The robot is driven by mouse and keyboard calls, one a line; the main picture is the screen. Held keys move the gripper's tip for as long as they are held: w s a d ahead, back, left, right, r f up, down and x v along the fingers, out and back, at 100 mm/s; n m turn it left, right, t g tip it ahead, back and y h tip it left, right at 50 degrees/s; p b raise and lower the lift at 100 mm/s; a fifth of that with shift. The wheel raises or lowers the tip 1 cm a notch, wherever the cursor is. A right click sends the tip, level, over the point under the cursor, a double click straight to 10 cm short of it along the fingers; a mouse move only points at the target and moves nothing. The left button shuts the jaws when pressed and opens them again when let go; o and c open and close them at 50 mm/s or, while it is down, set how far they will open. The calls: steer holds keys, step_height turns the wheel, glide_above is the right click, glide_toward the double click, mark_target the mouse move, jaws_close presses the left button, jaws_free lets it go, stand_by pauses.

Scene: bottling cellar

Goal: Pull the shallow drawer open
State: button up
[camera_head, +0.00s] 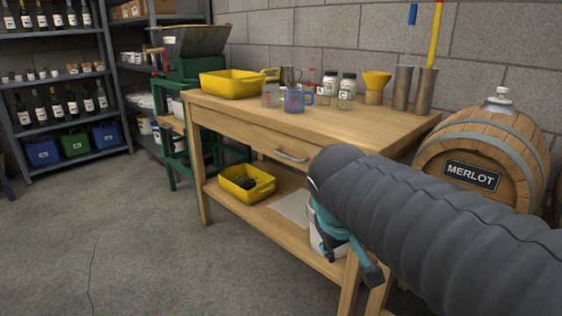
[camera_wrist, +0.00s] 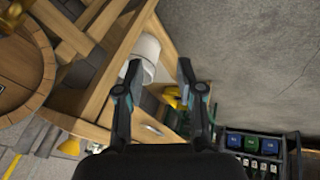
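The shallow drawer (camera_head: 240,134) is set under the top of a wooden workbench (camera_head: 330,128) in the head view. Its front looks flush with the bench frame, so it appears shut. A silver bar handle (camera_head: 291,157) is on its front. My gripper (camera_head: 352,264) is below and to the right of the handle, apart from it, beside the bench's lower part. In the wrist view my gripper (camera_wrist: 159,67) has its two fingers spread with nothing between the tips. My arm hides the right end of the bench front.
A white bucket (camera_head: 318,235) stands on the lower shelf behind my gripper, and shows beyond the fingers (camera_wrist: 148,48). A yellow bin (camera_head: 247,182) is also there. Jars, a blue mug (camera_head: 294,100) and a yellow tub (camera_head: 231,84) crowd the benchtop. A barrel (camera_head: 488,150) stands right. Floor at left is clear.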

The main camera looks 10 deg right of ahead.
steer(key=w+r+n+h+b, duration=0.1)
steer(key=w+n+h+b, duration=0.15)
steer(key=w, duration=0.85)
steer(key=n+t+h+b, duration=0.3)
steer(key=t+h+b, duration=0.1)
steer(key=h, duration=0.3)
glide_toward(284, 156)
steer(key=shift+m, duration=0.25)
steer(key=x, duration=1)
steer(key=shift+w+d+f, duration=0.15)
steer(key=shift+w+d, duration=0.05)
jaws_close()
